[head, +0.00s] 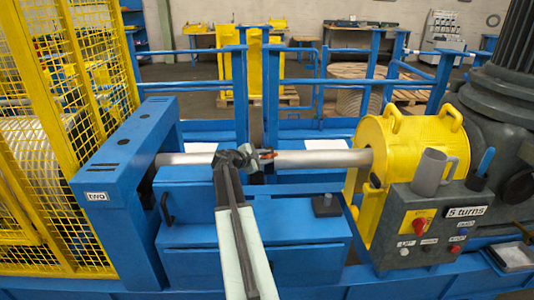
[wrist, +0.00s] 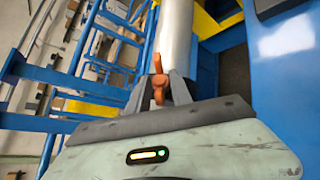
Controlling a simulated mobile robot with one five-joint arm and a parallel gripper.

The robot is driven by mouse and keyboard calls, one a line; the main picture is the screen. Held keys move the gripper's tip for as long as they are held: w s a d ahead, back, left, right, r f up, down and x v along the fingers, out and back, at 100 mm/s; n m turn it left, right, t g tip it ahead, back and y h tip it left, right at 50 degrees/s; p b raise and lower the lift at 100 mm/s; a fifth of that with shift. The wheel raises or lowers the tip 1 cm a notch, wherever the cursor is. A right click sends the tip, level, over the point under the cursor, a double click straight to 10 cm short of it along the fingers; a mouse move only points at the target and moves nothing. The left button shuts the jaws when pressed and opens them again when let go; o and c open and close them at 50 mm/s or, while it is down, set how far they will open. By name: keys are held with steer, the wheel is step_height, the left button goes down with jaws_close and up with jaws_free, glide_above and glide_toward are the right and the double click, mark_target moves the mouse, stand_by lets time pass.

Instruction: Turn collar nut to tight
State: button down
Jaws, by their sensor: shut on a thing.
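The collar nut appears as a small orange winged piece (head: 266,155) against the grey shaft, near the middle of the head view. It shows larger in the wrist view (wrist: 158,88), with one wing up along the shaft. My gripper (head: 243,158) reaches the shaft from the front. In the wrist view its grey fingers (wrist: 168,88) are shut on the orange piece. The fingers and my arm hide part of the nut. The grey shaft (head: 325,158) runs level across the head view. I cannot tell how tight the nut is.
A blue frame (head: 115,175) stands left and a yellow housing (head: 400,145) right of the shaft. A grey control box (head: 430,225) marked "5 turns" carries a mug (head: 430,172). Blue cabinets (head: 300,232) lie below; blue railings (head: 300,82) stand behind.

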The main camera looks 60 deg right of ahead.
steer(key=shift+d+r+m+g+y+p, duration=0.2)
steer(key=shift+m+g+y+p, duration=0.25)
steer(key=shift+m+p, duration=0.3)
steer(key=shift+a, duration=0.1)
steer(key=c, duration=1.4)
jaws_free()
steer(key=shift+f, duration=0.1)
steer(key=p+v, duration=0.3)
steer(key=v, duration=0.4)
steer(key=shift+a+r, duration=0.2)
steer(key=shift+a, duration=0.1)
